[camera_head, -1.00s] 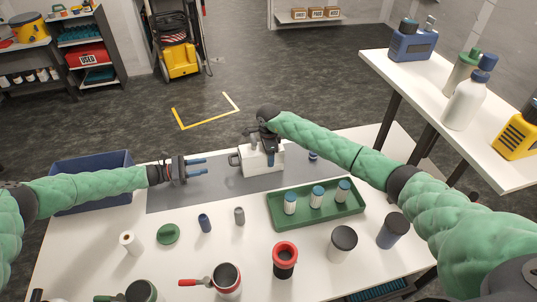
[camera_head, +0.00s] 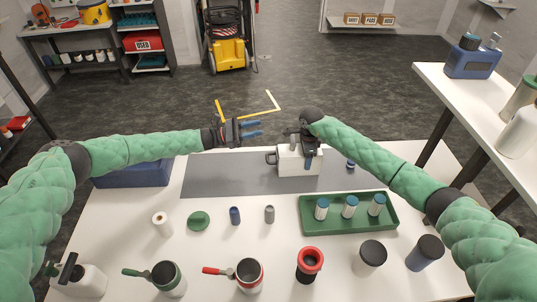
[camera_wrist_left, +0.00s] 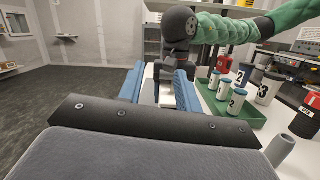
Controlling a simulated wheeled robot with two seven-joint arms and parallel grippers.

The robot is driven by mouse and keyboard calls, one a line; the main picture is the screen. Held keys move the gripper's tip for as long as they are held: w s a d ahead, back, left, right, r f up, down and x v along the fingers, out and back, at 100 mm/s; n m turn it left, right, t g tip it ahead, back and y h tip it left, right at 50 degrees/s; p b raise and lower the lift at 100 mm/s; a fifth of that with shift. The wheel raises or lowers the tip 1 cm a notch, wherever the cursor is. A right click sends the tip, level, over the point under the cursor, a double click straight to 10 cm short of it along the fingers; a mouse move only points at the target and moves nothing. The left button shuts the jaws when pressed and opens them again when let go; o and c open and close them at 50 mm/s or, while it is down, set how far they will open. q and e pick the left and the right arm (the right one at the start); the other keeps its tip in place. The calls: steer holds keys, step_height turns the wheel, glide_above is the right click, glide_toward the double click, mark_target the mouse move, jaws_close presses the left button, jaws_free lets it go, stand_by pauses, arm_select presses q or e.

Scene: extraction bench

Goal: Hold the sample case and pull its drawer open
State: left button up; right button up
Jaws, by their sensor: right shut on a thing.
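The white sample case (camera_head: 298,168) stands on the grey mat at the middle of the bench. A dark loop handle (camera_head: 270,157) sticks out of its left side, and I see no drawer gap there. My right gripper (camera_head: 308,152) is shut on the top of the case from above and hides part of it. My left gripper (camera_head: 252,129) is open and empty, up and left of the case in the head view, with its blue fingers pointing right. In the left wrist view its two blue fingers (camera_wrist_left: 157,88) stand apart, with the case partly hidden beyond them.
A green tray (camera_head: 350,226) with three blue-capped vials lies in front of the case. Several cups and jars line the near edge. A blue bin (camera_head: 130,178) stands at the left, under my left arm. The mat (camera_head: 225,177) is bare left of the case.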

arm_select(q)
steer(key=w+d+r+n+t+y, duration=0.5)
steer(key=w+d+r+n+t, duration=0.45)
steer(key=r+n, duration=0.25)
steer(key=n+g+y, duration=0.7)
steer(key=g+y, duration=0.3)
steer(key=y, duration=0.3)
glide_toward(267, 157)
steer(key=shift+n, duration=0.3)
steer(key=x, duration=0.8)
jaws_close()
